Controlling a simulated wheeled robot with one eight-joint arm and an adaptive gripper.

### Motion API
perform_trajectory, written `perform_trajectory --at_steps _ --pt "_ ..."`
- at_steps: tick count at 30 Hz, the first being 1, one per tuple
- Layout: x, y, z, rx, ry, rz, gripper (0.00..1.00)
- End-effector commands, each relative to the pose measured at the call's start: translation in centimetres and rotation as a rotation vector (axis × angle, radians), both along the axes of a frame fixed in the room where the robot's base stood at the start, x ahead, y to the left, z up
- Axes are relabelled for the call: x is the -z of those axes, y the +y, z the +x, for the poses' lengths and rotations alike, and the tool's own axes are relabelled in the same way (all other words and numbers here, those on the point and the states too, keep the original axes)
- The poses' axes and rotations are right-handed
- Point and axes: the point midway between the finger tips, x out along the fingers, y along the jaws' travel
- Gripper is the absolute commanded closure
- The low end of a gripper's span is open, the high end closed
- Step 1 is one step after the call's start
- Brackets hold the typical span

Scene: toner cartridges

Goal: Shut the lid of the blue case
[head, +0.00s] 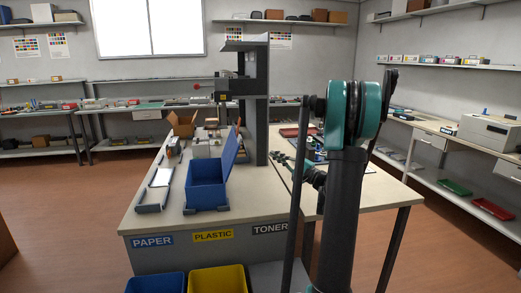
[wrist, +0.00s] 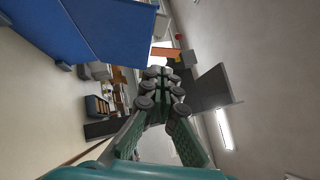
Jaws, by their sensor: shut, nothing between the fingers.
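The blue case (head: 207,195) stands upright on the table, with its lid (head: 231,152) raised on the right side and leaning outward to the right. The lid is open. My gripper (head: 279,158) is to the right of the lid, apart from it; it is small in the head view. In the wrist view my gripper (wrist: 166,70) is shut and empty, its fingers together. A large blue panel (wrist: 95,30), which looks like the lid, fills the upper left there, beside the fingertips.
A grey stand (head: 257,110) rises behind the lid. Blue (head: 155,284) and yellow (head: 218,280) bins stand below the table's front edge.

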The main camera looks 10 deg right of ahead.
Motion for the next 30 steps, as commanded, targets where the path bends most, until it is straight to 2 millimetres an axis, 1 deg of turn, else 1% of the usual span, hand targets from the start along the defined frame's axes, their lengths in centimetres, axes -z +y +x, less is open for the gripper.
perform_trajectory --at_steps 5,16,21,25,30 --pt "-0.7 2.0 1.8 -0.005 0.001 -0.001 1.00" --pt "-2.6 6.8 6.8 -0.005 0.002 -0.002 1.00" --pt "-3.5 8.9 6.5 -0.004 0.001 -0.004 1.00" --pt "-3.8 9.8 6.5 -0.003 0.001 -0.004 1.00" --pt "-4.0 10.1 6.5 -0.002 0.002 -0.004 1.00"
